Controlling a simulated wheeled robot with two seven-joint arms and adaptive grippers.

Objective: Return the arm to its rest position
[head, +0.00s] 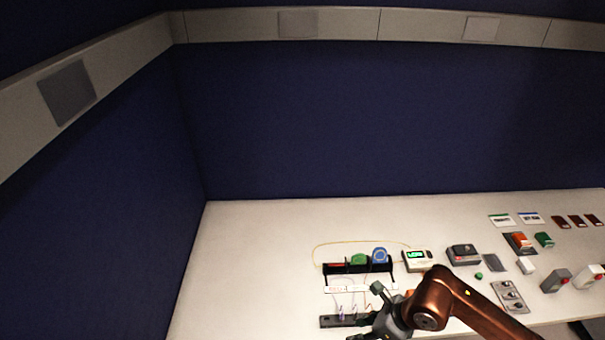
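My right arm, copper-brown, comes in from the lower right. It bends at an elbow above the table (250,260), and its dark grey gripper (366,312) hangs over the front of the table near a black strip (330,321). The gripper is small and partly cut by the bottom edge, so I cannot tell whether it is open or shut. No object shows clearly in it. My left arm and gripper are not in view.
A black rack (345,268) with coloured items stands behind the gripper, beside a meter with a green screen (416,257). A dark grey box (463,254), a metal switch plate (510,296) and several small boxes lie to the right. The table's left part is bare. Blue walls (330,120) enclose it.

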